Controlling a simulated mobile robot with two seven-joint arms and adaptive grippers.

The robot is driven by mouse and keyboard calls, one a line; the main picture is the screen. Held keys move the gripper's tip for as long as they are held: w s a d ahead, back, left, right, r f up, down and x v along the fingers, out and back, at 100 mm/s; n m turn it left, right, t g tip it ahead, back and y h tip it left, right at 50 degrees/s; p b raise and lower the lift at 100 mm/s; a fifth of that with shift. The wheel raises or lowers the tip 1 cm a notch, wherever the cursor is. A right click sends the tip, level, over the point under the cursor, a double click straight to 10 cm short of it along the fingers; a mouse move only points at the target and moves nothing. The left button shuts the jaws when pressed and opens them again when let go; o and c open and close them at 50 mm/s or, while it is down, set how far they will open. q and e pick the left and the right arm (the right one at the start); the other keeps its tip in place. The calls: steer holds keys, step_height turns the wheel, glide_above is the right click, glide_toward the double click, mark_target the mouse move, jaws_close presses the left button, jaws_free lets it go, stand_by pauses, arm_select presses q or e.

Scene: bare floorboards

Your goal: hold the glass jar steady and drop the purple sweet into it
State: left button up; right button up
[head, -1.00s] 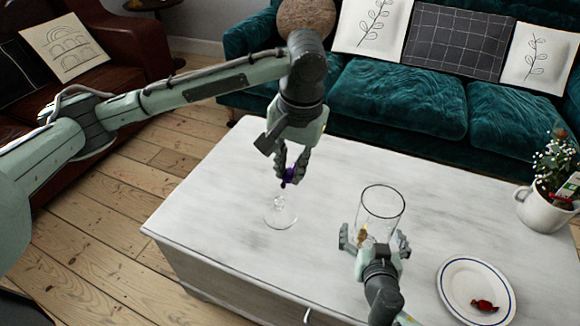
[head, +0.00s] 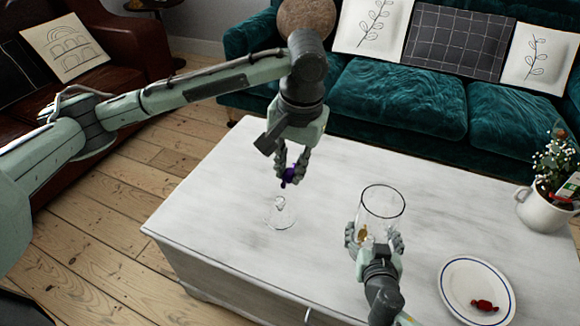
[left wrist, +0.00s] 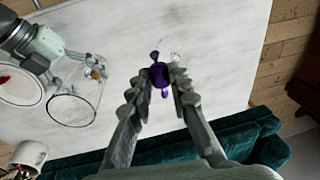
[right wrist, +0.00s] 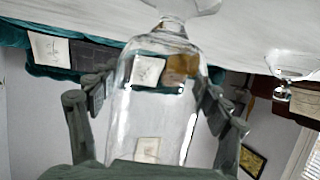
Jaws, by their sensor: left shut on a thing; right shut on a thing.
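My left gripper (head: 291,172) is shut on the purple sweet (head: 290,176) and holds it above the table, to the left of the jar; the sweet also shows between the fingers in the left wrist view (left wrist: 159,76). The clear glass jar (head: 381,208) stands upright, its open rim up, with a gold sweet (head: 363,234) low inside. My right gripper (head: 374,240) is shut on the lower part of the jar, a finger on each side. In the right wrist view the jar (right wrist: 152,110) fills the space between the fingers.
A clear glass lid with a knob (head: 283,215) lies on the white table (head: 225,205) below my left gripper. A blue-rimmed plate (head: 459,277) with a red sweet (head: 484,305) is at the right front. A potted plant (head: 545,210) stands at the right edge.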

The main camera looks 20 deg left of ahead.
stand_by(0.3)
arm_select(q)
glide_toward(379, 189)
steer(key=s+a, duration=0.2)
steer(key=s, duration=0.1)
steer(key=f, duration=0.5)
steer(key=shift+s+d+f, duration=0.15)
steer(key=shift+d+f, duration=0.1)
steer(key=o, duration=0.8)
steer(key=r, duration=0.4)
steer(key=d+r, duration=0.1)
steer(key=r, duration=0.3)
steer(key=s+r, duration=0.1)
steer(key=r, duration=0.3)
steer(key=shift+d, duration=0.35)
